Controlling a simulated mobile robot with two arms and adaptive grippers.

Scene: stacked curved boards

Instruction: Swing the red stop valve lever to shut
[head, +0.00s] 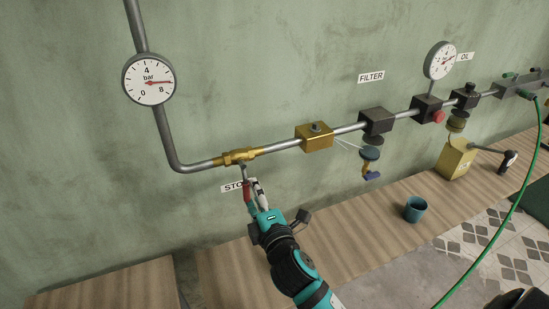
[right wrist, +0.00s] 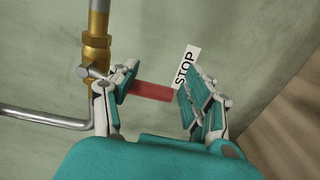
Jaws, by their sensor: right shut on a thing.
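The brass stop valve (head: 238,157) sits on the grey pipe at the left of the head view; it also shows in the right wrist view (right wrist: 96,55). Its red lever (head: 247,191) hangs down from the valve, roughly square to the pipe. In the right wrist view the red lever (right wrist: 152,91) lies between the two fingers. My right gripper (head: 254,190) is shut on the lever, and its fingers hide part of it. The STOP label (head: 234,186) is on the wall behind, partly covered by the gripper. My left gripper is not in view.
A pressure gauge (head: 149,79) hangs on the pipe, its needle pointing right. A brass block (head: 315,137) and a dark filter unit (head: 376,121) follow along the pipe. A teal cup (head: 415,209) stands on the wooden bench (head: 350,232). A green hose (head: 505,222) hangs at the right.

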